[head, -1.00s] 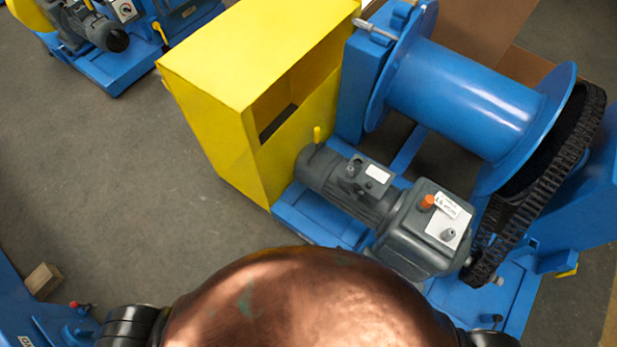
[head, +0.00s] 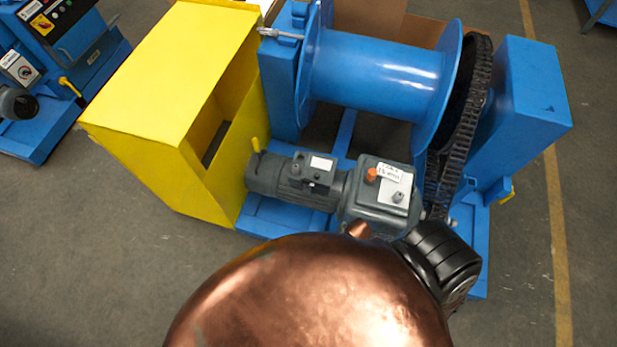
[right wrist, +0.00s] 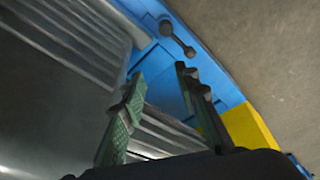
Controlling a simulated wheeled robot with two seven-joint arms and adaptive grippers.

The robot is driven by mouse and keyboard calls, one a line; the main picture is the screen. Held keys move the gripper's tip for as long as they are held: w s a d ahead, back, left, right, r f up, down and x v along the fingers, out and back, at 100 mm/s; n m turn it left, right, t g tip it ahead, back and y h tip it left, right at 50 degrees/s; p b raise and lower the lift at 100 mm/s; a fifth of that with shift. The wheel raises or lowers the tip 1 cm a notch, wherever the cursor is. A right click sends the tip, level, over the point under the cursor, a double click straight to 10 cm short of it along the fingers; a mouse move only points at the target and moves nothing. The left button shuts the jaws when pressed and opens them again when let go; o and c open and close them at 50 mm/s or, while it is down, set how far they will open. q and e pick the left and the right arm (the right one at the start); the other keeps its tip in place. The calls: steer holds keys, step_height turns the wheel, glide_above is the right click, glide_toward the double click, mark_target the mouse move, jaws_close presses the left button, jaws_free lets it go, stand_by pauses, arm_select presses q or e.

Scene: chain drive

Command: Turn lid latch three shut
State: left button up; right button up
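In the right wrist view my right gripper (right wrist: 160,76) is open, with nothing between its two green-padded fingers. In the head view the drive has a grey motor and gearbox (head: 375,215), a blue drum (head: 380,75) and a dark chain (head: 455,125). No lid latch can be made out there. Neither gripper shows in the head view.
A yellow guard box (head: 150,120) stands left of the motor. A blue post (head: 520,115) stands right of the chain. Grey ribbed metal (right wrist: 80,35) lies close to my right gripper's left finger. The floor (head: 70,240) at left is clear.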

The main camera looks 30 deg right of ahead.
mark_target(307, 180)
steer(key=w+r+n+y+p, duration=0.3)
steer(key=w+r+n+p, duration=0.25)
steer(key=w+r, duration=1.75)
steer(key=shift+n, duration=0.35)
steer(key=shift+s+d+b+x, duration=0.15)
steer(key=shift+b+x, duration=0.2)
steer(key=shift+x, duration=0.75)
steer(key=shift+s+d+b+x, duration=0.1)
steer(key=shift+b+x, duration=0.2)
steer(key=shift+x, duration=0.75)
steer(key=shift+s+d+b+x, duration=0.15)
steer(key=shift+b+x, duration=0.2)
steer(key=shift+x, duration=0.75)
steer(key=shift+f, duration=0.15)
steer(key=shift+c, duration=0.3)
jaws_close()
